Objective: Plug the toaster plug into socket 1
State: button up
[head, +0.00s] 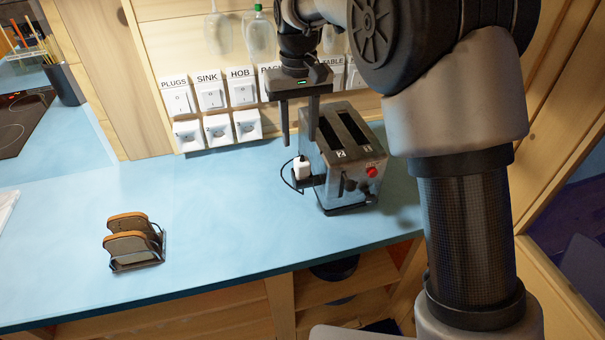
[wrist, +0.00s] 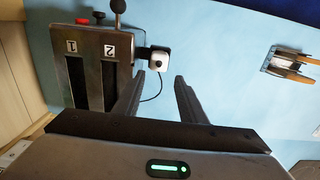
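The white toaster plug (head: 302,168) sits upright at the left side of the toaster (head: 347,180), with a black cable looping beside it. In the wrist view the plug (wrist: 158,60) lies just beyond the fingertips, roughly between them. My gripper (head: 300,140) is open and empty, pointing down above the plug, apart from it. The fingers also show in the wrist view (wrist: 159,78). Three white sockets (head: 188,134), (head: 218,130), (head: 247,125) sit low on the back wall. I cannot read which one is socket 1.
Labelled switches (head: 210,95) are above the sockets. A toast rack (head: 134,242) with bread stands at the counter's front left. The blue counter (head: 220,210) is clear between rack and toaster. Glasses (head: 258,35) hang above; a hob (head: 22,115) is at far left.

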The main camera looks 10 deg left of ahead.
aim_at(302, 160)
notch_tip(302, 160, down, 3)
jog(key=shift+r, duration=0.1)
jog(key=f, duration=0.2)
jog(key=s+d+f, duration=0.1)
jog(key=f, duration=0.1)
jog(key=shift+a+f, duration=0.1)
jog(key=shift+f, duration=0.5)
jog(key=c, duration=0.9)
